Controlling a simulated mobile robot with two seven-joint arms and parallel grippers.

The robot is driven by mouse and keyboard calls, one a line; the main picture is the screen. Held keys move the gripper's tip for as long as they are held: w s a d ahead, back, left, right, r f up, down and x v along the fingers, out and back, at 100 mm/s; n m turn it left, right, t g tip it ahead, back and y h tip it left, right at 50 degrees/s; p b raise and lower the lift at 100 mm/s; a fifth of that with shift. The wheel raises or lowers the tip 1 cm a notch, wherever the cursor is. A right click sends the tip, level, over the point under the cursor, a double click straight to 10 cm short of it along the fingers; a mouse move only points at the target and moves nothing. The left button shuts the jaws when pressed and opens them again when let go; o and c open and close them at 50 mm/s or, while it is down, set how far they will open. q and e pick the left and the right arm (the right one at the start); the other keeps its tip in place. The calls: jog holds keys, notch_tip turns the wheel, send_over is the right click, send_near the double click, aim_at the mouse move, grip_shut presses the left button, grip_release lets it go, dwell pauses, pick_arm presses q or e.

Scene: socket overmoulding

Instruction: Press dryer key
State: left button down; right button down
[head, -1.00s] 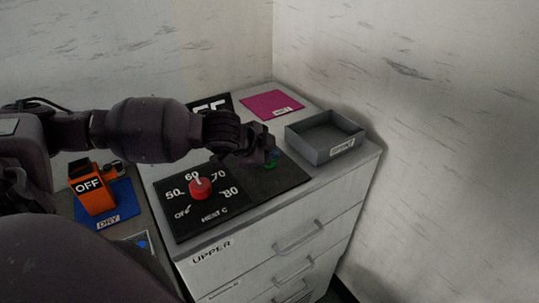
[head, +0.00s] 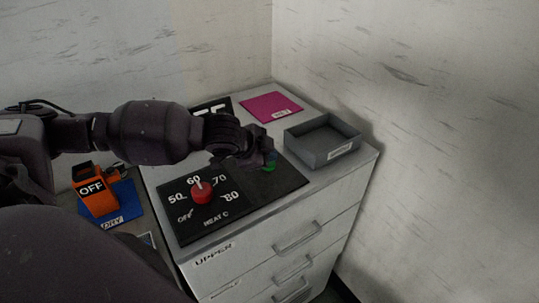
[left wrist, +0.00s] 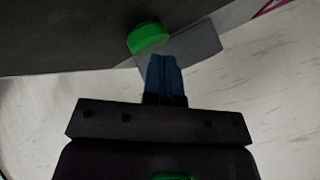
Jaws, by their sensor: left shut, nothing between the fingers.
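A round green key (head: 270,166) stands on the black control panel (head: 252,190), right of the heat dial. My left gripper (head: 264,160) is just beside it, partly hiding it in the head view. In the left wrist view the green key (left wrist: 148,37) lies just beyond the tips of my left gripper's blue fingers (left wrist: 165,62). The fingers are together and empty. Whether they touch the key I cannot tell. My right gripper is not in view.
A red dial (head: 202,191) with heat marks is on the panel. A grey tray (head: 322,158) and a magenta mat (head: 270,107) lie behind on the white cabinet (head: 225,262). An orange block marked OFF (head: 97,190) stands at left on a blue mat (head: 112,215).

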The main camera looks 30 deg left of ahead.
pick_arm(q)
jog(key=shift+r+p, duration=0.75)
jog(key=shift+r, duration=0.15)
jog(key=shift+r+p, duration=0.6)
jog(key=shift+p, duration=0.15)
jog(key=shift+r, duration=0.95)
